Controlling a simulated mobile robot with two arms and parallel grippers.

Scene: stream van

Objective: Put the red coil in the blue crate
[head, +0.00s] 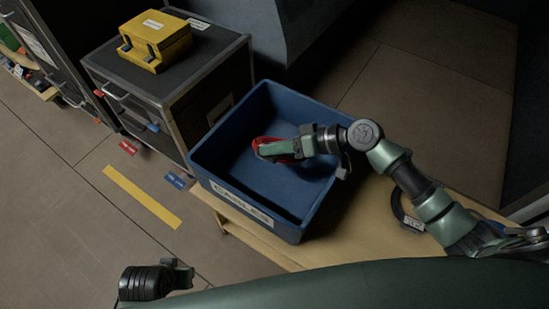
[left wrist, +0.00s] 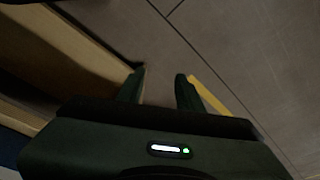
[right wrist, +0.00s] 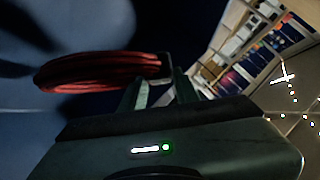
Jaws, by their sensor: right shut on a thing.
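The blue crate (head: 283,224), labelled CABLES, stands open on a wooden bench. My right gripper (head: 262,150) reaches over the crate from the right, within its opening in the head view. It is shut on the red coil (head: 259,142), which is mostly hidden behind the gripper there. In the right wrist view the red coil (right wrist: 95,73) sticks out to the left from between the fingertips, above dark blue crate surfaces. I cannot tell whether the coil touches the crate. My left gripper (left wrist: 160,80) is open and empty, above the floor beside the bench.
The wooden bench (head: 272,254) has a dark cable loop (head: 402,212) with a tag, right of the crate. A black case (head: 175,90) with a yellow box (head: 155,42) on top stands behind left.

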